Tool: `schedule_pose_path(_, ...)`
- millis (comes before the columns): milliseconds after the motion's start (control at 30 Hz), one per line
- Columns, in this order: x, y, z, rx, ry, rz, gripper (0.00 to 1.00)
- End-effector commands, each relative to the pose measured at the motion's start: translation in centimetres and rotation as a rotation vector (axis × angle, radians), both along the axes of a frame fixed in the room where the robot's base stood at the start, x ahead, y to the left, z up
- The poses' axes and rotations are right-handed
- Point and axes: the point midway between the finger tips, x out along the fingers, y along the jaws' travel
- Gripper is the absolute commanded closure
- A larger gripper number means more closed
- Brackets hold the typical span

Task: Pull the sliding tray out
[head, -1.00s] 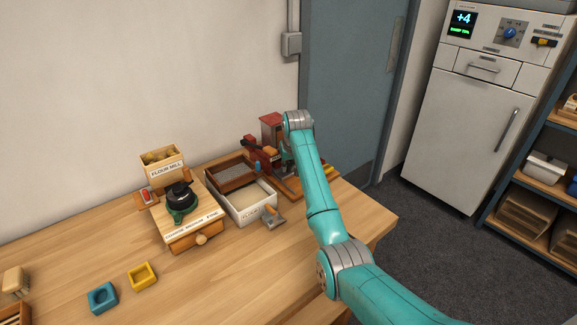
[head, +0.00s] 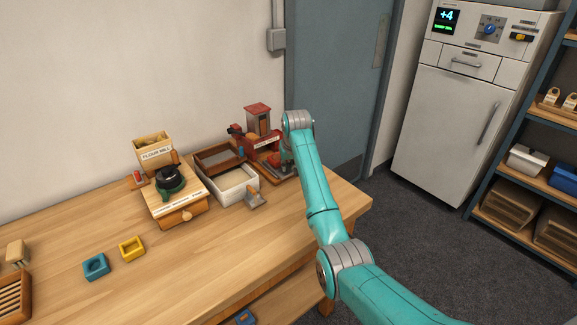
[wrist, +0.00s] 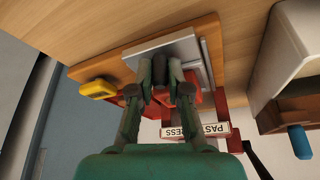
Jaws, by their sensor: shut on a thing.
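A red press (head: 260,135) stands at the back right of the bench. Its label, partly hidden and upside down in the wrist view (wrist: 195,131), reads as a paste press. A flat grey metal plate (wrist: 185,48), which looks like the sliding tray, lies low over a wooden base board (wrist: 125,58). My gripper (wrist: 168,76) is shut at the plate; its fingertips hide the exact part they hold. Red parts of the press show behind the fingers.
A yellow block (wrist: 99,88) sits at the base board's edge. A white flour bin (head: 232,188) stands left of the press, and the flour mill (head: 155,152) is farther left. Blue (head: 96,267) and yellow (head: 132,248) moulds lie front left. The front middle bench is clear.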

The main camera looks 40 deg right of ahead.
Motion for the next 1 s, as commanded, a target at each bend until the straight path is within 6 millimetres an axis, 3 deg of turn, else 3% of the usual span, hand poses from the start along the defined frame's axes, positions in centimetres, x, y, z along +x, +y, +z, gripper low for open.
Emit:
schedule_pose_path(67, -0.3, -0.1, -0.2, 0.002, 0.01, -0.002, 1.0)
schedule_pose_path(100, -0.3, -0.1, -0.2, 0.002, 0.01, -0.003, 0.81)
schedule_pose_path(200, -0.3, -0.1, -0.2, 0.002, 0.01, -0.003, 0.59)
schedule_pose_path(633, -0.4, 0.0, 0.7, 0.001, 0.004, -0.001, 0.59)
schedule_pose_path(1000, -2.8, 0.9, 7.0, 0.0, 0.002, -0.001, 0.59)
